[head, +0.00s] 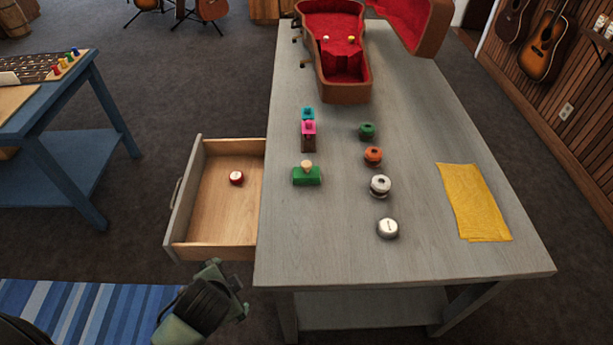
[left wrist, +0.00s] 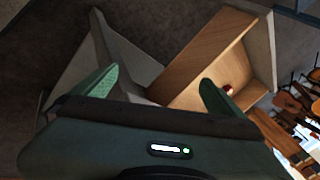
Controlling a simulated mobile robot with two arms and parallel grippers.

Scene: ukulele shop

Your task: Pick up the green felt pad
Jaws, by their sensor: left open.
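The green pad (head: 306,177) is a flat green rectangle lying on the near left part of the grey table. A small pale wooden knob-like piece (head: 306,165) stands on its top; I cannot tell if it is fixed there. My left gripper (head: 231,286) is low, left of the table's near corner and in front of the open drawer, well apart from the pad. In the left wrist view its two green fingers (left wrist: 158,90) are spread with nothing between them. The pad does not show in the left wrist view. My right gripper is not in view.
The open wooden drawer (head: 215,234) holds a red and white round object (head: 236,178). On the grey table (head: 450,260) are stacked coloured blocks (head: 308,128), a row of round pieces (head: 380,184), a yellow cloth (head: 472,203) and an open red-lined case (head: 345,92).

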